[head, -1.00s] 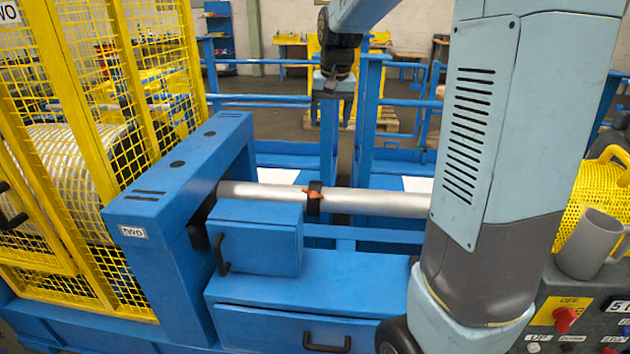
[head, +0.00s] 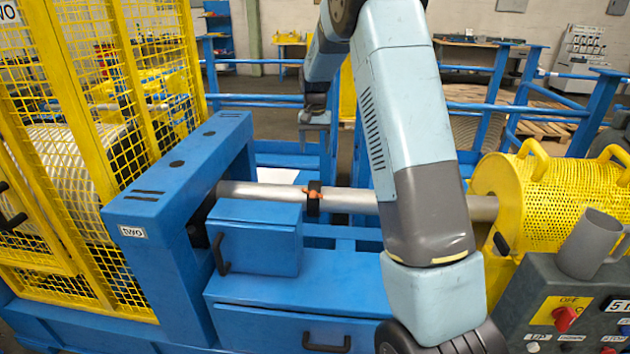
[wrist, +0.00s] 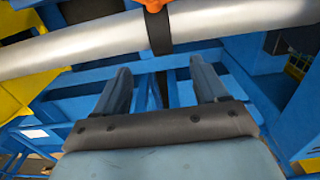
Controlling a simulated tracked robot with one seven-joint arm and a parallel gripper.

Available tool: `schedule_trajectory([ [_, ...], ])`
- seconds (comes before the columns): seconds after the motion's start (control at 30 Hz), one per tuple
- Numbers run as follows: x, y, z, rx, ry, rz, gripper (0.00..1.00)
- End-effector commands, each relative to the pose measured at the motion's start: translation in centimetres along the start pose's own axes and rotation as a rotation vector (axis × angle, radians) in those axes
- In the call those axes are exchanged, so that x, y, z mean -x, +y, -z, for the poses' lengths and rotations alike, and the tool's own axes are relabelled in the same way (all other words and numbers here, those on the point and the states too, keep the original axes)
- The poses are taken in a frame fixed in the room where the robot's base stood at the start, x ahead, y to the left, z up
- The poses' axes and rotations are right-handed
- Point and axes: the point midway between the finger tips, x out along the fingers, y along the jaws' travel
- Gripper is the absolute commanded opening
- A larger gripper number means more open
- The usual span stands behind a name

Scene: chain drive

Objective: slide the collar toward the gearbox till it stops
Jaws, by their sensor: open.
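The collar (head: 313,205) is a dark ring with an orange piece on top, around a grey metal shaft (head: 352,200). It sits along the shaft just right of a blue box. In the wrist view the collar (wrist: 158,32) crosses the shaft ahead of my fingertips, roughly in line with the gap between them. My gripper (head: 314,134) hangs beyond and above the shaft, apart from the collar. In the wrist view my gripper (wrist: 162,78) is open, with nothing between its fingers. I cannot tell for sure which housing is the gearbox.
A blue frame labelled "two" (head: 170,185) stands at the shaft's left end, a blue box (head: 255,240) before it. A yellow perforated guard (head: 540,205) covers the right end. A grey mug (head: 590,245) stands on the control panel (head: 540,300). Yellow mesh fencing (head: 95,80) is at left.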

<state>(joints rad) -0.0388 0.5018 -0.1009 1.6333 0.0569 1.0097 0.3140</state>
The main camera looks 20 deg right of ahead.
Motion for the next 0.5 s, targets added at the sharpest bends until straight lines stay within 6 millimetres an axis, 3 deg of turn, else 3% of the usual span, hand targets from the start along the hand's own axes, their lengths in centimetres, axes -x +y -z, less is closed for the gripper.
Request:
schedule_trajectory([
  [0.5, -8.4, 0.1, -0.1, 0.0, -0.003, -0.001, 0.72],
])
